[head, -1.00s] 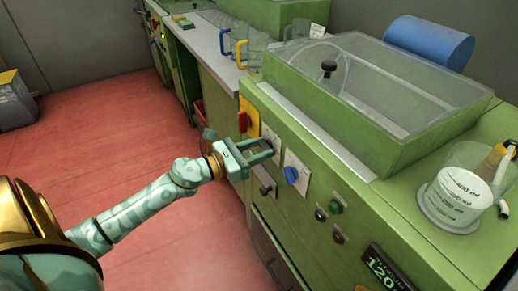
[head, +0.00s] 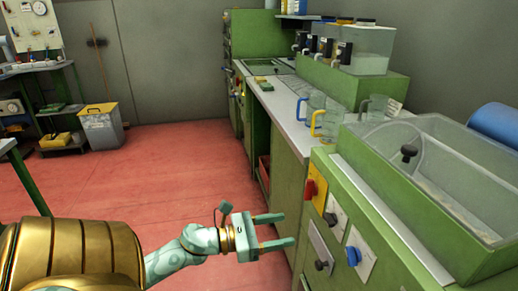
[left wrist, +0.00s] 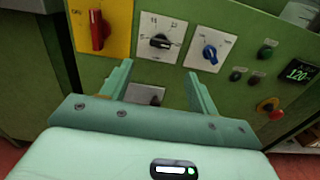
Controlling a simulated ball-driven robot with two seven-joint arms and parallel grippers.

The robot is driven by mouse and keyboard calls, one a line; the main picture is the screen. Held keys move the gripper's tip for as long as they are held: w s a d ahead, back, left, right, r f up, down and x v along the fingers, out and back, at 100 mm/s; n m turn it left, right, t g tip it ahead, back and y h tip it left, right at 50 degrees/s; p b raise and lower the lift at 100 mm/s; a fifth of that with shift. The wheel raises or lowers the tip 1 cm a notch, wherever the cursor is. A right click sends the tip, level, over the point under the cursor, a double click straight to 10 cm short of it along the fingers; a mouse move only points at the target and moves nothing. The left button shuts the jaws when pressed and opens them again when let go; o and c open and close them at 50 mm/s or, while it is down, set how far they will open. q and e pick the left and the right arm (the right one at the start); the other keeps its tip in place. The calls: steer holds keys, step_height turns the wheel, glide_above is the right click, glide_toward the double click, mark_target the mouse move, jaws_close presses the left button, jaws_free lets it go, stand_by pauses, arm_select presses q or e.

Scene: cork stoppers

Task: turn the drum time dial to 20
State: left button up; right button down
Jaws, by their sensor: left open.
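A black dial (head: 332,217) on a white plate sits on the green machine's front panel. In the left wrist view the black dial (left wrist: 160,41) has numbers around it, too small to read surely. I cannot tell its exact setting or read a drum time label. My left gripper (head: 286,230) is open and empty, to the left of the panel and apart from it. In the left wrist view its fingers (left wrist: 157,72) point at the panel, with the dial just beyond and between them. My right gripper is not in view.
Near the dial are a red switch (left wrist: 97,30) on a yellow plate, a blue knob (left wrist: 209,52) and a lower dark knob (head: 320,265). A red stop button (left wrist: 269,108) and a lit 120 display (left wrist: 299,72) are further right. Jugs (head: 328,122) stand on the counter. Red floor is clear.

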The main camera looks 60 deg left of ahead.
arm_select(q)
steer(key=v, duration=0.4)
steer(key=shift+s+a, duration=0.15)
steer(key=shift+s, duration=0.25)
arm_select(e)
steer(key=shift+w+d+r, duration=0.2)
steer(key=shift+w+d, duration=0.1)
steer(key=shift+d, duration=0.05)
